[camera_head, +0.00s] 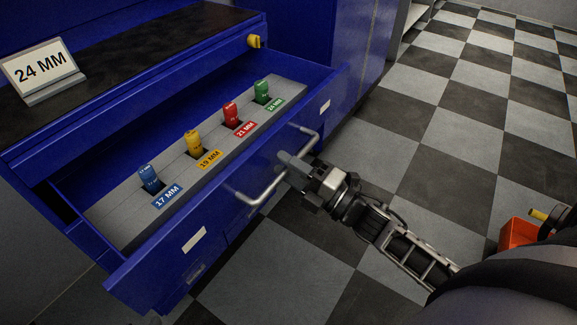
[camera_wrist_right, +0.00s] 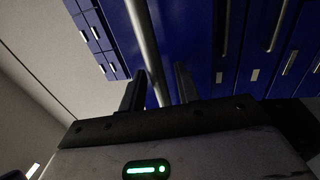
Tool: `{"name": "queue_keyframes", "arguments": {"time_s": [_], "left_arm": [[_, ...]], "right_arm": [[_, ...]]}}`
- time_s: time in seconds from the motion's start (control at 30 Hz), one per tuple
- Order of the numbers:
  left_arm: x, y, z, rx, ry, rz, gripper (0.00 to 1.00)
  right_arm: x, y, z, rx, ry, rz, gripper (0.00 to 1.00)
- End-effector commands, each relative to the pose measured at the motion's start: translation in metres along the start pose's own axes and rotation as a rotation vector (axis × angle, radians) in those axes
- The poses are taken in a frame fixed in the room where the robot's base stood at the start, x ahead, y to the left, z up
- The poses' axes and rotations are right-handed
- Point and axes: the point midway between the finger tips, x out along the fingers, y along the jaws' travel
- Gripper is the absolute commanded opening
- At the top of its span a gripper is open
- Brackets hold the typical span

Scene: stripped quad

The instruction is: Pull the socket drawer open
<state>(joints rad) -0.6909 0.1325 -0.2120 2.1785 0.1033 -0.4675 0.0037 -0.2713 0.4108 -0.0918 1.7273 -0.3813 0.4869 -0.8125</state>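The blue socket drawer (camera_head: 215,212) stands pulled out from the cabinet in the head view. Its grey insert (camera_head: 115,212) holds blue, yellow, red and green sockets labelled 17, 19, 21 and 24 MM. A silver bar handle (camera_head: 262,194) runs along the drawer front. My right gripper (camera_head: 287,170) is at the middle of this handle and hides part of it. In the right wrist view the bar (camera_wrist_right: 146,40) passes between the two fingers (camera_wrist_right: 162,85), with a gap beside the right-hand finger, so the gripper looks open around it. My left gripper is not in view.
A sign reading 24 MM (camera_head: 42,66) stands on the dark cabinet top (camera_head: 130,60). A yellow knob-like piece (camera_head: 254,41) sits at the cabinet's upper edge. An orange bin (camera_head: 515,234) is at the right beside my arm. The checkered floor (camera_head: 450,130) is clear.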

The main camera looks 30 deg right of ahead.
Motion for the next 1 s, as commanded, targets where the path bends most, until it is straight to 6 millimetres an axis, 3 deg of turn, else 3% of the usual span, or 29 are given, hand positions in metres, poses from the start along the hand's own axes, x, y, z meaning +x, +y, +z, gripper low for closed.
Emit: {"name": "queue_keyframes", "arguments": {"time_s": [0.33,0.47,1.0], "left_arm": [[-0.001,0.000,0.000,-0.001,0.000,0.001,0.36],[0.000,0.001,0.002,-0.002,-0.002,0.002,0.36],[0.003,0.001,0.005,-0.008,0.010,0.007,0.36]], "right_arm": [[-0.001,0.000,0.000,0.000,-0.001,0.000,0.32],[-0.010,-0.001,0.000,0.001,-0.003,-0.003,0.32],[-0.129,-0.002,0.000,0.002,-0.002,-0.004,0.32]]}}
